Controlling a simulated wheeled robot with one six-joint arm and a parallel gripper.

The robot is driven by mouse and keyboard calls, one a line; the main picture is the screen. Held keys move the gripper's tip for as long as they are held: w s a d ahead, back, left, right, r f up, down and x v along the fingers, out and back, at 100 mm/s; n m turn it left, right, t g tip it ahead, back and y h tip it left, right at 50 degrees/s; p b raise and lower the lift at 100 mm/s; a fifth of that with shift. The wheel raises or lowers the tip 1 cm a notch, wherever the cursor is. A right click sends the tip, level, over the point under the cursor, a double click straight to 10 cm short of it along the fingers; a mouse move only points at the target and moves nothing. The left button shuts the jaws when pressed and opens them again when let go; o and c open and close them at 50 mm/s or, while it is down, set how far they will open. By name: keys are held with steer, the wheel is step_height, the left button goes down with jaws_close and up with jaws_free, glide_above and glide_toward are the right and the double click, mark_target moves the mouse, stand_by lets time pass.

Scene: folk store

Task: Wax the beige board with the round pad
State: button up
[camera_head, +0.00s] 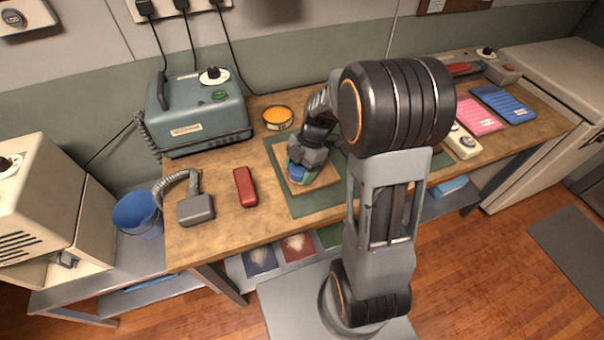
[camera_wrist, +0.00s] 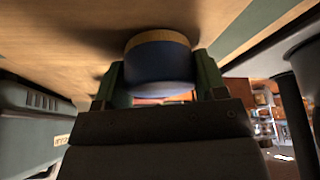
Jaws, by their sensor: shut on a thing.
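In the head view my gripper (camera_head: 302,172) is over the beige board (camera_head: 322,183), which lies on a green mat (camera_head: 279,158) on the workbench. It is shut on the round pad (camera_head: 297,173), which shows blue there. In the wrist view the round pad (camera_wrist: 158,67) is a dark blue disc with a tan rim, between the two fingers of my gripper (camera_wrist: 160,80). The pad's tan side is against or very close to the beige board (camera_wrist: 70,30); exact contact is hard to tell. My arm hides the right part of the mat.
A round tin with orange content (camera_head: 278,117) stands behind the mat. A red block (camera_head: 245,187) and a grey tool with a hose (camera_head: 196,208) lie to the left. A teal machine (camera_head: 200,112) stands at the back left. Pink (camera_head: 474,116) and blue (camera_head: 503,104) items lie right.

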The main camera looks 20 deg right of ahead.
mark_target(323, 179)
steer(key=shift+w+a+f+b, duration=0.1)
steer(key=shift+w+b, duration=0.25)
steer(key=shift+w, duration=1.25)
steer(key=shift+w+f+b, duration=0.1)
steer(key=shift+w+b, duration=0.25)
steer(key=shift+w, duration=1.25)
steer(key=shift+w+a+r, duration=0.1)
steer(key=shift+w, duration=3.05)
steer(key=shift+s+b, duration=1.1)
steer(key=shift+s, duration=1)
steer(key=shift+s+d+b, duration=0.2)
steer(key=shift+s+b, duration=1.35)
steer(key=shift+s, duration=2.7)
steer(key=shift+s+b, duration=0.5)
steer(key=shift+s, duration=1.1)
steer(key=shift+w+d, duration=0.15)
steer(key=shift+d, duration=3.25)
steer(key=shift+w+p, duration=0.4)
steer(key=shift+w, duration=2.85)
